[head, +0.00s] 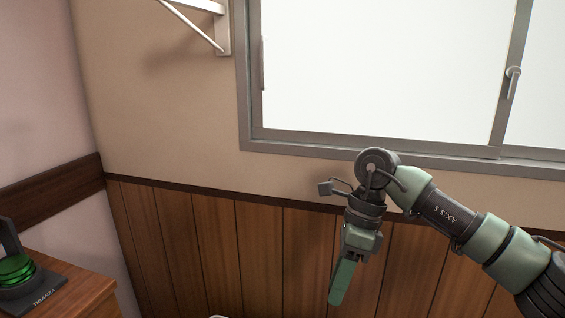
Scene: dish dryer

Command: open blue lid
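No blue lid shows in the head view. My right gripper (341,282) hangs down in front of the wood-panelled wall, right of the middle of the picture. Its green fingers point downward and are seen from the side, so I cannot tell whether they are apart or together. Nothing is visible between or below them. My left gripper is out of view.
At the lower left, a dark device (38,292) with a green rounded part stands on a wooden cabinet (88,292). A window (385,70) and a white shelf bracket (222,38) are on the wall above. Open space lies between cabinet and arm.

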